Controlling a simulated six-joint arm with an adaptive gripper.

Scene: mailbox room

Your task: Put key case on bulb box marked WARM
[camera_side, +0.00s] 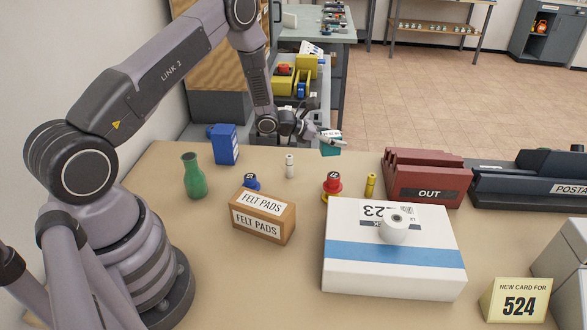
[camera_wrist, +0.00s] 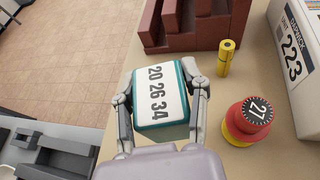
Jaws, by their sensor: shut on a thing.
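My gripper (camera_side: 317,138) is shut on a teal case with a white face (camera_side: 331,149), which I take to be the key case. It is held in the air near the far edge of the table. In the wrist view the gripper (camera_wrist: 160,84) has a finger on each side of the case (camera_wrist: 161,94), whose white label reads "20 26 34". I see no box with a readable WARM mark in either view.
A FELT PADS box (camera_side: 262,216), a white parcel (camera_side: 394,285) with a white roll (camera_side: 395,229), a red-and-yellow stamp (camera_side: 332,186), a yellow cylinder (camera_side: 371,185) and a dark red OUT rack (camera_side: 424,183) stand on the table. A green bottle (camera_side: 194,178) stands left.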

